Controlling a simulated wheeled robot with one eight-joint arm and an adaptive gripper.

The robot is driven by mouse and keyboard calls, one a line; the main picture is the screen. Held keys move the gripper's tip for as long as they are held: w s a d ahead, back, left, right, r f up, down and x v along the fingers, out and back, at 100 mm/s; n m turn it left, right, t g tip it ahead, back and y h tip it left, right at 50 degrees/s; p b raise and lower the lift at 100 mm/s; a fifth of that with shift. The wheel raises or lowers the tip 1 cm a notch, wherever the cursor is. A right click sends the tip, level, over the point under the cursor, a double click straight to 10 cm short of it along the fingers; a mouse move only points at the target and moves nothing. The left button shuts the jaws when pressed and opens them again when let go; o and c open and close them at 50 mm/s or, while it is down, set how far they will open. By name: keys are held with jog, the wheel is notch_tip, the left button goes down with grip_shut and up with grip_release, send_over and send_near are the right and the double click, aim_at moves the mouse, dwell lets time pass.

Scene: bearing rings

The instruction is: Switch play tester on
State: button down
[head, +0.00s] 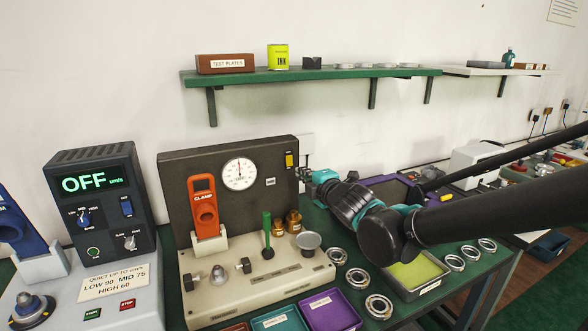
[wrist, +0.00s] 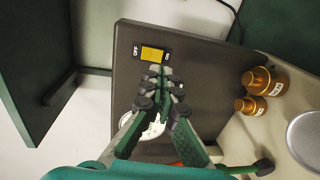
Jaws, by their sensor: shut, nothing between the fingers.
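The play tester (head: 225,160) is a dark upright panel with a round white dial (head: 239,173) on a beige base. Its yellow switch (head: 289,160) sits at the panel's upper right. In the wrist view the yellow switch (wrist: 152,54) has OFF printed on its left and ON on its right. My gripper (head: 304,173) is by the panel's right edge, just right of the switch. In the wrist view my gripper (wrist: 160,72) is shut and empty, its tips just below the switch toward the ON side. I cannot tell whether they touch the panel.
An orange clamp handle (head: 205,202) and a green lever (head: 267,230) stand on the base. A green shelf (head: 330,76) hangs above. Another machine (head: 97,205) at left displays OFF. Trays and steel rings (head: 378,306) lie at right.

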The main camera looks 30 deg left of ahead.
aim_at(290, 165)
jog(key=shift+x, duration=3.05)
